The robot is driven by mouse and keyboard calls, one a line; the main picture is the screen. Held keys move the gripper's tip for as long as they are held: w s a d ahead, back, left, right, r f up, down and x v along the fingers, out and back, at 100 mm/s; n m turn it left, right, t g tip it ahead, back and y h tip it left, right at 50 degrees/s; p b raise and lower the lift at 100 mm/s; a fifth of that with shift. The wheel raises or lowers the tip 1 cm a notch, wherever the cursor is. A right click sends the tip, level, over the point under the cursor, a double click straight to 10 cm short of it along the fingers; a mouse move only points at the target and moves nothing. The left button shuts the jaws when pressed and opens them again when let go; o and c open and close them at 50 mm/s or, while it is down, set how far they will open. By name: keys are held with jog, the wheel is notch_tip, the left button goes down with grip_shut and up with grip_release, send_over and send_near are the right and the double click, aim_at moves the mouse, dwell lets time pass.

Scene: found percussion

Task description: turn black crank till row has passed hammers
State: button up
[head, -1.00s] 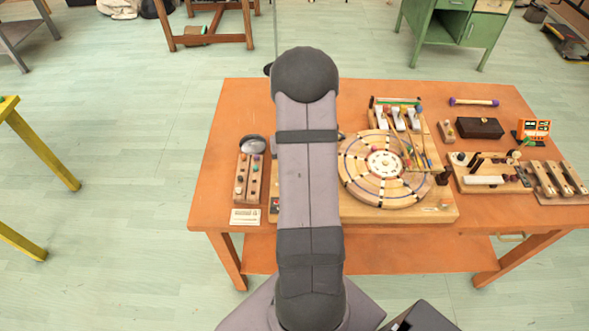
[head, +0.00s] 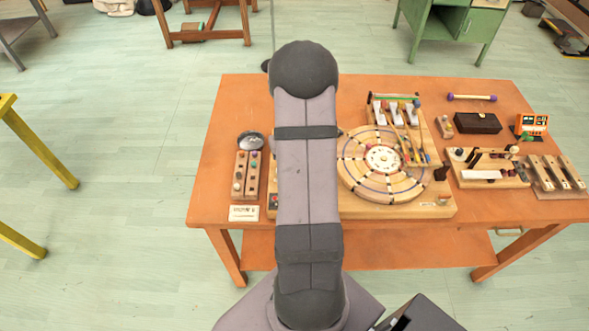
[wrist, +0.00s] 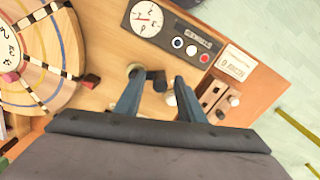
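A round wooden wheel (head: 352,183) with black and pale blocks and a white hub lies on the board; part of it shows at left in the wrist view (wrist: 42,62). Slim sticks with coloured ends, likely the hammers (head: 409,140), lie over its far right side. In the wrist view my gripper (wrist: 159,80) is open, its two blue-grey fingers apart. A small black piece, likely the crank (wrist: 156,76), shows between the fingertips; I cannot tell whether they touch it. In the head view my arm hides the gripper and this piece.
A panel with a dial (wrist: 146,18) and buttons sits beside the gripper. A holed wooden block (head: 248,176) and white card (head: 244,213) are on the left. A dark box (head: 478,123) and other wooden instruments fill the table's right side.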

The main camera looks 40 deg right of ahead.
jog(key=shift+r, duration=0.1)
jog(key=shift+r+b, duration=1.05)
jog(key=shift+r, duration=2.5)
